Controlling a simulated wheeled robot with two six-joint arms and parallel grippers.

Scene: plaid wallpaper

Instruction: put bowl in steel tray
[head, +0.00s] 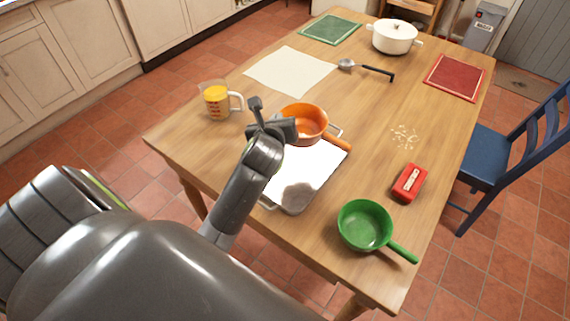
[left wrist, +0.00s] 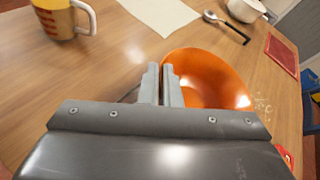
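The orange bowl (head: 309,117) is at the far end of the steel tray (head: 318,165); an orange handle-like piece sticks out at its lower right. I cannot tell whether the bowl touches the tray. The tray is bright and reflective, with wire handles, and my left arm covers part of its left side. My left gripper (head: 289,128) is at the bowl's near left rim. In the left wrist view, the narrowly spaced fingers (left wrist: 161,84) are shut on the rim of the bowl (left wrist: 210,80). My right gripper is not in view.
A green saucepan (head: 365,225) and a red box-like item (head: 409,183) are right of the tray. A measuring cup (head: 217,100) is to the left. A white mat (head: 290,71), ladle (head: 365,68), white pot (head: 394,37) and red mat (head: 455,78) lie farther back. Crumbs (head: 404,136) lie at right.

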